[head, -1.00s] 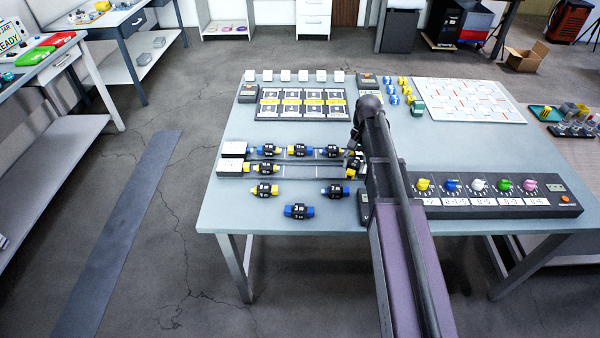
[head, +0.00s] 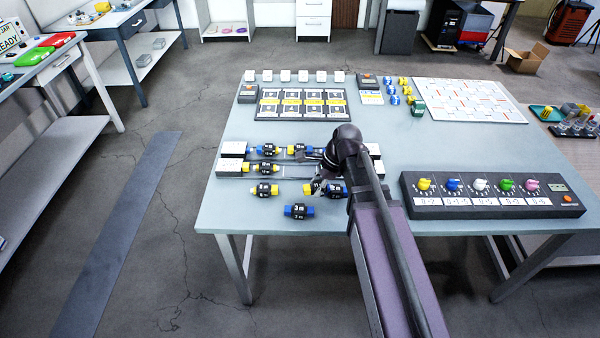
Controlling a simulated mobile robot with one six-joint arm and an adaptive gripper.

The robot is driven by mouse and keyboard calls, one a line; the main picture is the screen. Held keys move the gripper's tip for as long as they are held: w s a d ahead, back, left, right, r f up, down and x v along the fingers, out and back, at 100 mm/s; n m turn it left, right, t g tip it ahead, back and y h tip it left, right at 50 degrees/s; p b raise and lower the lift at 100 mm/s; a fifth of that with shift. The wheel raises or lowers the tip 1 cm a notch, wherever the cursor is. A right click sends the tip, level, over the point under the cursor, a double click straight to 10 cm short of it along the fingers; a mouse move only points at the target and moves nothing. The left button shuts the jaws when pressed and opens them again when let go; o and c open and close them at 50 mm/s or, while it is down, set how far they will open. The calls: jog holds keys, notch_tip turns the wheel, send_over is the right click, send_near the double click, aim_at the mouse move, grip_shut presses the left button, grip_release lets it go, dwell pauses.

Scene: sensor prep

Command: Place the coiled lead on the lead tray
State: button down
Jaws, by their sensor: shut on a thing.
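My gripper (head: 317,183) is low over the front left of the table and shut on a black block with a yellow end (head: 308,188). My arm covers part of this block. I cannot pick out a coiled lead for sure. Small pink and purple things (head: 240,30) lie on a low shelf at the back, too small to tell. I cannot identify the lead tray.
Several black blocks with blue or yellow ends, such as one in front (head: 298,211), lie around the rails (head: 232,167). A knob panel (head: 490,195) stands at the right, and a white board (head: 468,100) at the back right. The table's front left corner is clear.

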jog(key=shift+s+a+f+m+t, duration=0.1)
jog(key=shift+s+a+m+t, duration=0.2)
jog(key=shift+s+a+m, duration=0.6)
jog(key=shift+w, duration=0.15)
jog(key=b, duration=0.2)
send_over(295, 171)
jog(key=s+d, duration=0.1)
jog(key=d, duration=0.1)
jog(key=shift+s+a+f, duration=0.15)
jog(key=shift+f, duration=0.55)
jog(key=shift+w+a, duration=0.1)
jog(key=shift+w, duration=0.45)
jog(key=shift+w+a+f, duration=0.1)
jog(key=shift+w+f, duration=0.05)
jog(key=shift+f, duration=0.15)
notch_tip(295, 171, down, 3)
jog(key=b, duration=0.3)
jog(key=shift+f, duration=0.15)
